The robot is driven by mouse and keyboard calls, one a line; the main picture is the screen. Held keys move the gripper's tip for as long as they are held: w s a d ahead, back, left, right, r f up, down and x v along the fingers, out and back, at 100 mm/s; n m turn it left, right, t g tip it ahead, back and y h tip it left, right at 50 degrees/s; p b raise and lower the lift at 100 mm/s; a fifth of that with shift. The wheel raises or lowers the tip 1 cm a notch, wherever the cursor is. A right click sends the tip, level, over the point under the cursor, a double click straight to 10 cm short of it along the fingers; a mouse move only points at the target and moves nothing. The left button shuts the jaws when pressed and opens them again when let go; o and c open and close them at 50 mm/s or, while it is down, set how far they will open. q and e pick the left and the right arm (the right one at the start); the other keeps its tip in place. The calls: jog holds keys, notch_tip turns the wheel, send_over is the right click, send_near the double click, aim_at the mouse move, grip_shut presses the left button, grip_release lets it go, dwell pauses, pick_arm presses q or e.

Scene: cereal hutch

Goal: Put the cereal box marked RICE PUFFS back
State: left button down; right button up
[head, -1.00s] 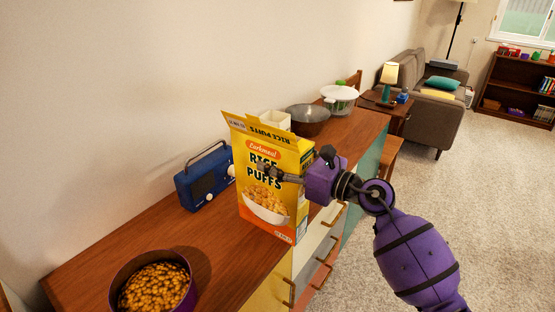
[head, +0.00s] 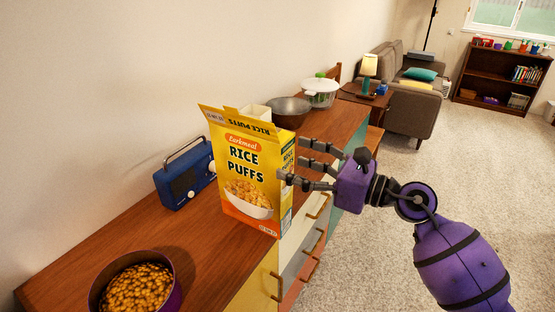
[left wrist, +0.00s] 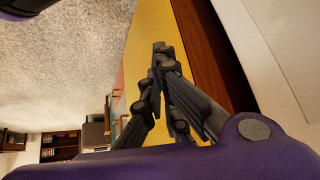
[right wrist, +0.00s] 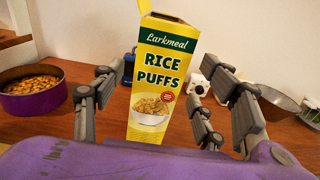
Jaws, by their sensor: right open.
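The yellow RICE PUFFS box (head: 248,160) stands upright on the wooden cabinet top, near its front edge, with its top flaps open. In the right wrist view its narrow printed side (right wrist: 161,80) faces me, between and beyond my fingers. My right gripper (head: 291,160) is open at the right of the box, its fingertips close to the box's right edge. I cannot tell whether they touch it. My left gripper (left wrist: 160,52) is empty, its fingertips together, in front of a yellow surface. It is out of the head view.
A purple pot (head: 172,292) of cereal stands at the front left of the cabinet top (head: 85,262). A blue radio (head: 187,178) stands left of the box. Bare wood lies between pot and box.

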jog(key=shift+v, duration=0.8)
jog(key=s+d+f+m+t+h, duration=0.2)
jog(key=s+d+f+m+h, duration=0.3)
jog(key=f+m, duration=0.5)
jog(key=s+d+f+m+t+h, duration=0.1)
jog(key=s+d+f+m+h, duration=0.15)
jog(key=s+f+m, duration=0.6)
jog(key=s+d+f+m+t+h, duration=0.25)
jog(key=s+f+m+h, duration=0.2)
jog(key=f+m, duration=0.7)
jog(key=s+f+m+g+h, duration=0.1)
jog(key=s+f+m+g, duration=0.3)
jog(key=s, duration=0.9)
jog(key=s+f+m+g+h, duration=0.1)
jog(key=s+f+m+g, duration=0.3)
jog(key=s+f+m, duration=0.6)
jog(key=s+m, duration=0.2)
jog(key=s, duration=0.2)
jog(key=shift+g+h, duration=0.3)
jog(key=shift+g, duration=0.05)
jog(key=shift+f, duration=0.1)
